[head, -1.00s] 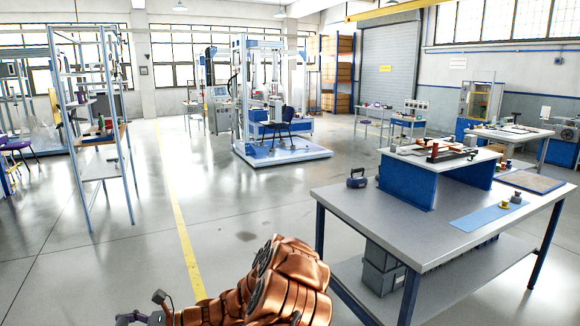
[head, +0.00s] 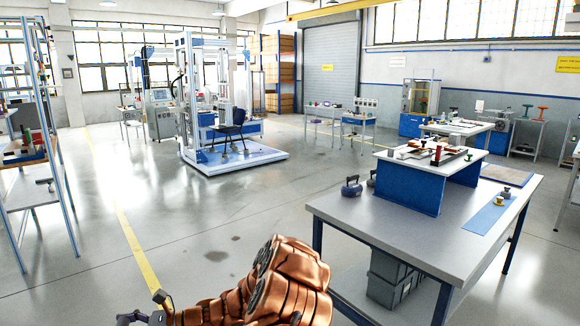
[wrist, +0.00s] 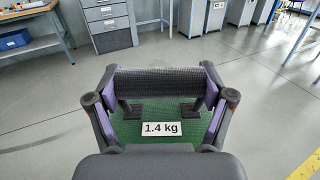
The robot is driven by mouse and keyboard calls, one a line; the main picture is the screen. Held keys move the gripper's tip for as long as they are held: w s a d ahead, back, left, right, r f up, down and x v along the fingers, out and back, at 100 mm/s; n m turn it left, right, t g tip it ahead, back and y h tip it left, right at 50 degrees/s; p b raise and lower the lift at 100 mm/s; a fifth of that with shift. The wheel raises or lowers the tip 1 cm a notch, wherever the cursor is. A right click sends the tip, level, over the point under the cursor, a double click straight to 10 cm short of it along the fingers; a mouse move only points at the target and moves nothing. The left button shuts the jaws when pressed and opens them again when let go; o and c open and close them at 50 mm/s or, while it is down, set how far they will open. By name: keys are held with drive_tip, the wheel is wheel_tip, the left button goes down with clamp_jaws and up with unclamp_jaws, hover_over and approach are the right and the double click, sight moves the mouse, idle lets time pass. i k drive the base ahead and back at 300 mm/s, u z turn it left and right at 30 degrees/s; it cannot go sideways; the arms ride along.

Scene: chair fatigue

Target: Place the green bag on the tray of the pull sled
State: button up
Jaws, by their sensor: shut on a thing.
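The green bag (wrist: 158,137) is in the wrist view, with a white label reading 1.4 kg and a dark textured handle bar across its top. My gripper (wrist: 158,82) is shut on this bag, with one purple-and-black finger at each end of the handle. The bag hangs with floor around it in the picture. In the head view my gripper (head: 143,316) shows only in part at the bottom edge, and the bag is out of view. I cannot make out the pull sled or its tray in either view.
A shelf rack (head: 45,185) is at the left. A test rig with a chair (head: 230,130) stands ahead on a blue platform. Open floor lies between.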

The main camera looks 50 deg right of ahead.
sight(431, 144)
drive_tip(key=z, duration=0.5)
drive_tip(key=i, duration=0.55)
drive_tip(key=z, duration=1.15)
drive_tip(key=i, duration=0.5)
drive_tip(key=z, duration=0.45)
